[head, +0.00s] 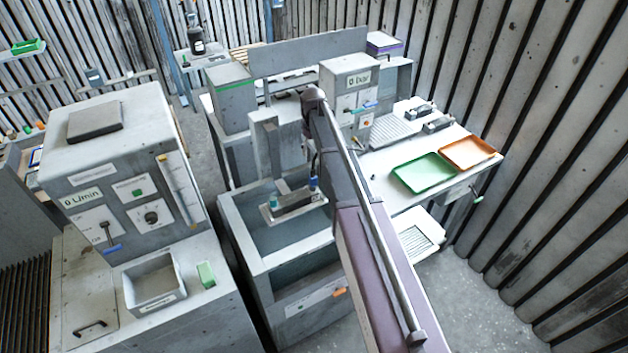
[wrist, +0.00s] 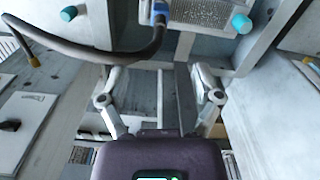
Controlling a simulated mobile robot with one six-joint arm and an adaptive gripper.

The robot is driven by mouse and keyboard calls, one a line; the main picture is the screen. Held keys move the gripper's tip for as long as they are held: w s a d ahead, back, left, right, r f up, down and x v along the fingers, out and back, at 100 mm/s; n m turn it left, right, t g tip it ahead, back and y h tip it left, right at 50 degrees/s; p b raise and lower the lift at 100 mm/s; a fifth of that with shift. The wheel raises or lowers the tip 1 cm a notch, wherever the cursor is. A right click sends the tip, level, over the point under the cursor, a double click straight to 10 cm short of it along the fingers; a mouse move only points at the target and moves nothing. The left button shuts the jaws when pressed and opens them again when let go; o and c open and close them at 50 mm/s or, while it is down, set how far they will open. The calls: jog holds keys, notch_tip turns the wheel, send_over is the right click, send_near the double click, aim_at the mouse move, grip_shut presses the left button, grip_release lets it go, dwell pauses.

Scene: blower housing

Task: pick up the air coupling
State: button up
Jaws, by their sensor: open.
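A blue fitting (wrist: 158,14), which looks like the air coupling, sits at the end of a black hose (wrist: 100,52) in the wrist view. It is beside a grey perforated block (wrist: 205,12) with teal caps. A blue fitting also shows in the head view (head: 313,184), at the end of the block over the tank. My gripper (wrist: 158,85) is open, with one finger on each side and nothing visible between them. The fitting lies beyond the fingertips, near the top edge of the wrist view. In the head view my arm hides the gripper.
An open grey tank (head: 232,222) stands below the block. A flow cabinet (head: 120,165) is on the left. Green (head: 424,173) and orange (head: 468,152) trays lie on the right bench. The hose curves across the left of the wrist view, close to the left finger.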

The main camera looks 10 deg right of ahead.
aim_at(313, 176)
jog(key=shift+f, duration=0.15)
notch_tip(313, 176, down, 8)
jog(key=b, duration=0.8)
jog(key=shift+f+b, duration=0.2)
jog(key=shift+b, duration=0.15)
dwell(0.3)
jog(key=shift+f+b, duration=2.6)
grip_shut()
